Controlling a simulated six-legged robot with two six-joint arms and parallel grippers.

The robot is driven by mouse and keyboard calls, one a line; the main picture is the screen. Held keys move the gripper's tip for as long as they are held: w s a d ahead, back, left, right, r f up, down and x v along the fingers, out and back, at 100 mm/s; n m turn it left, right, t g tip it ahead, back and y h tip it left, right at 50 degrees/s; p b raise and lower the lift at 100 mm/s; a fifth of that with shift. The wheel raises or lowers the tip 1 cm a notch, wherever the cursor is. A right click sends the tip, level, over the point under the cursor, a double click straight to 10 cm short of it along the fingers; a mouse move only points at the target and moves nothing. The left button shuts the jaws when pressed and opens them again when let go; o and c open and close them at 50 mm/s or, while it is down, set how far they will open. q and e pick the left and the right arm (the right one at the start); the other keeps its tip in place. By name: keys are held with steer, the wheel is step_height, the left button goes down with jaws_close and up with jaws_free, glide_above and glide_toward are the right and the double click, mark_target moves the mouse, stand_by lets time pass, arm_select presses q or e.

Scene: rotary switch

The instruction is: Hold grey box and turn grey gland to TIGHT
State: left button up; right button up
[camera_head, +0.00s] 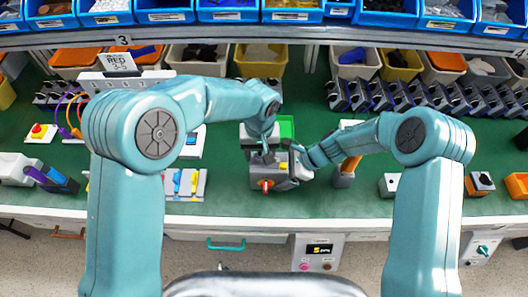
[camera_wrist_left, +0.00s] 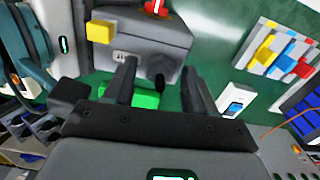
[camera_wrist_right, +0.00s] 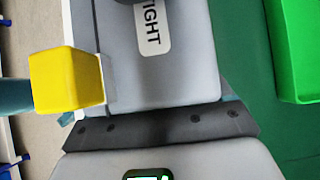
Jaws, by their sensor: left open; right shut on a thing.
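The grey box (camera_head: 272,172) stands on the green bench top, with a red handle (camera_wrist_left: 155,8) and a yellow block (camera_wrist_left: 101,31) on it. My right gripper (camera_head: 297,168) is shut on the box; the box fills the upper middle of the right wrist view (camera_wrist_right: 165,75), with a label reading TIGHT (camera_wrist_right: 152,28). My left gripper (camera_wrist_left: 158,85) is open, its fingers pointing at the box's side. A dark rounded stub, seemingly the gland (camera_wrist_left: 159,82), shows between these fingers, with a gap to the right finger. Its turned position cannot be told.
A green block or tray (camera_head: 286,127) lies just behind the box. A panel with blue and yellow levers (camera_head: 185,183) stands to the left, and an orange-handled device (camera_head: 348,168) to the right. Storage bins line the back. The bench's front edge is close to the box.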

arm_select(q)
jaws_close()
steer(key=m, duration=0.6)
steer(key=shift+r, duration=0.1)
steer(key=shift+o, duration=0.2)
jaws_free()
steer(key=shift+m, duration=0.3)
steer(key=shift+r, duration=2.75)
arm_select(e)
steer(key=o, duration=1)
